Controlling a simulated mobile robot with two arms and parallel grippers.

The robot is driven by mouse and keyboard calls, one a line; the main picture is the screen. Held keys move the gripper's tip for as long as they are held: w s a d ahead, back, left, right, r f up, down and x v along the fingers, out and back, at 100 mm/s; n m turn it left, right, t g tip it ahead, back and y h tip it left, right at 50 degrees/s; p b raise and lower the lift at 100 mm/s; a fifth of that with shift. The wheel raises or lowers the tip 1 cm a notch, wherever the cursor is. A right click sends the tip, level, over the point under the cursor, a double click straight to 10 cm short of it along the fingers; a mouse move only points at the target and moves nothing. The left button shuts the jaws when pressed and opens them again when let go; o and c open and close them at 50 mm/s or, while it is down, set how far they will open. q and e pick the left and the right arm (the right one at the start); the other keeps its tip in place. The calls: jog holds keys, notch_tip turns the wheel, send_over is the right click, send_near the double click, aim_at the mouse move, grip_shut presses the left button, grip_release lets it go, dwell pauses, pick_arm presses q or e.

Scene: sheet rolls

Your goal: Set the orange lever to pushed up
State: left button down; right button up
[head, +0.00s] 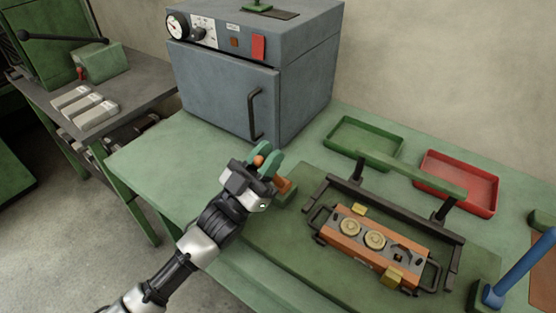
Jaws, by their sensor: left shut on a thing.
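The orange lever shows as a small round orange knob (259,160) between the fingers of my left gripper (264,158). The gripper is shut on it, at the left end of the green base plate on the bench. An orange part (287,184) shows just right of the gripper, beside a small green block; whether it joins the knob is hidden. The gripper hides most of the lever, so I cannot tell its exact position. My right gripper is not in view.
An orange fixture (374,244) with brass discs sits on the base plate (283,240), under a dark frame with a green bar (411,176). A green tray (363,145), a red tray (457,183) and a grey oven (222,91) stand behind. A blue handle (524,268) rises at right.

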pick_arm(q)
jog(key=shift+s+a+f+m+h+b, duration=0.55)
jog(key=shift+s+h+b, duration=0.3)
jog(key=shift+b, duration=0.45)
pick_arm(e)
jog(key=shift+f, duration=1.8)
pick_arm(q)
jog(key=c, duration=1)
grip_release()
jog(key=shift+a+f, duration=0.1)
